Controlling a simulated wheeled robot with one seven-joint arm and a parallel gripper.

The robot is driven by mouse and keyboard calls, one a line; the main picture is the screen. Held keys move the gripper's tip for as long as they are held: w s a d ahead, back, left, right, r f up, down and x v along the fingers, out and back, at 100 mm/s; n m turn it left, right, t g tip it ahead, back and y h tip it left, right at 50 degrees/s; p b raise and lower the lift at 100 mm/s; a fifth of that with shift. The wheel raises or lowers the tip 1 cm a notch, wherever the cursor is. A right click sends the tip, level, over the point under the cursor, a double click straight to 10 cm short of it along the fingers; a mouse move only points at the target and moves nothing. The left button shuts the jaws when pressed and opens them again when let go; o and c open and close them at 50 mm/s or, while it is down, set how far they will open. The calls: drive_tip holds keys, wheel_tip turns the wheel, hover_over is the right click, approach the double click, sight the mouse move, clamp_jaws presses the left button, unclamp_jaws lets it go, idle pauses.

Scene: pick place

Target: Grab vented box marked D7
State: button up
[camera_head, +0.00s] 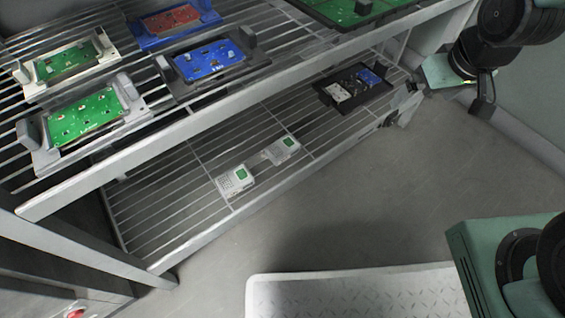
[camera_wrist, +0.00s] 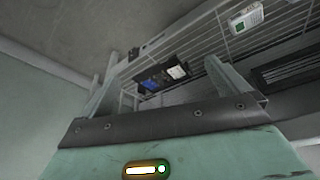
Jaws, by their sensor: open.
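Two small pale boxes with green panels lie on the lower wire shelf in the head view, a nearer left one (camera_head: 235,180) and a farther right one (camera_head: 282,150). Fine dark markings on them could be slots or keys; I cannot read D7 on either. One pale box (camera_wrist: 246,17) shows at the top right of the wrist view. My gripper (camera_wrist: 160,64) is open and empty, its two fingers spread, well apart from the boxes.
A black tray (camera_head: 342,98) with blue and grey parts sits at the lower shelf's right end; it also shows in the wrist view (camera_wrist: 139,77). The upper shelf (camera_head: 190,120) overhangs, carrying several circuit boards in holders. Grey floor (camera_head: 370,190) in front is clear.

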wheel_tip(320, 180, down, 7)
drive_tip(key=w+a+n+t, duration=0.1)
drive_tip(key=w+a, duration=0.1)
drive_tip(key=w, duration=0.1)
drive_tip(key=n+t+y, duration=0.4)
drive_tip(key=t+y, duration=0.2)
drive_tip(key=y, duration=0.2)
approach(284, 147)
drive_tip(key=b+x, duration=0.6)
drive_tip(key=shift+a+f, duration=0.15)
drive_tip(key=shift+a, duration=0.2)
drive_tip(key=b+x, duration=0.4)
drive_tip(key=x, duration=0.1)
drive_tip(key=shift+w+d+f+b, duration=0.1)
drive_tip(key=shift+w+f+b, duration=0.05)
drive_tip(key=shift+w+b, duration=0.2)
drive_tip(key=shift+w, duration=0.2)
